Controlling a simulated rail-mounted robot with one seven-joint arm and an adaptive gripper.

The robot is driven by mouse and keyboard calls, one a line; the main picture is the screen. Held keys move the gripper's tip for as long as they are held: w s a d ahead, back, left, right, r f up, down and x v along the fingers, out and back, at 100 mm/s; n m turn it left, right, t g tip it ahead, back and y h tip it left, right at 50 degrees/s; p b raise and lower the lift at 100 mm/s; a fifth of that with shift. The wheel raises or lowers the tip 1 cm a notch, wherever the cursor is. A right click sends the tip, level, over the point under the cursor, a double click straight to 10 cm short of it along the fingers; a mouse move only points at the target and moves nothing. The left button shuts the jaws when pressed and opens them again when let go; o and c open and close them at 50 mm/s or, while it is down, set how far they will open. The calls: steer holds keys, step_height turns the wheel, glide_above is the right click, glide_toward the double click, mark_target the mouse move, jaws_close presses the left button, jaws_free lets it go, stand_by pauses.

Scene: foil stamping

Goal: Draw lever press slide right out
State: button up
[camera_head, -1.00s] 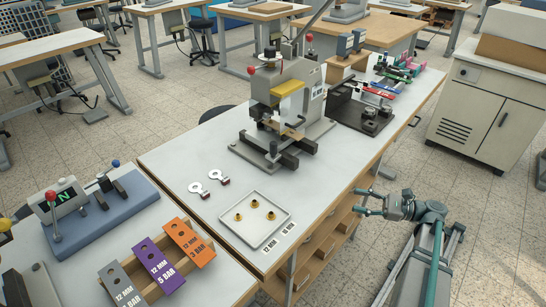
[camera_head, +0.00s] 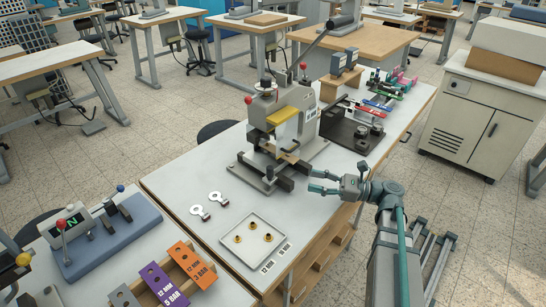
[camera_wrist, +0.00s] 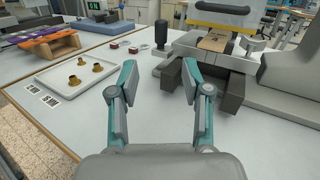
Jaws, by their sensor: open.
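The lever press (camera_head: 297,108) stands on the white table, grey with a yellow part on its head and red-knobbed levers. Its slide carries a tan plate (camera_head: 288,151) under the head; the plate also shows in the wrist view (camera_wrist: 213,42). Dark blocks (camera_wrist: 222,88) stick out at the front of the press base, near an upright black knob (camera_wrist: 161,33). My gripper (camera_head: 311,181) is open and empty, over the table's right part, in front of the press. In the wrist view its fingers (camera_wrist: 158,78) point at the dark blocks, apparently apart from them.
A white tray (camera_head: 225,244) with brass pieces lies front left of the press. Two small ring-ended pieces (camera_head: 208,204) lie beyond it. A black fixture (camera_head: 349,133) and coloured tools stand behind right. The table between tray and press is clear.

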mark_target(270, 170)
steer(key=shift+m+h, duration=0.6)
steer(key=p+x, duration=0.1)
steer(key=x, duration=0.3)
steer(key=r+p+x, duration=0.1)
steer(key=x, duration=0.4)
steer(key=p+x, duration=0.1)
steer(key=x, duration=0.4)
steer(key=shift+a+r, duration=0.2)
steer(key=shift+r, duration=0.1)
jaws_close()
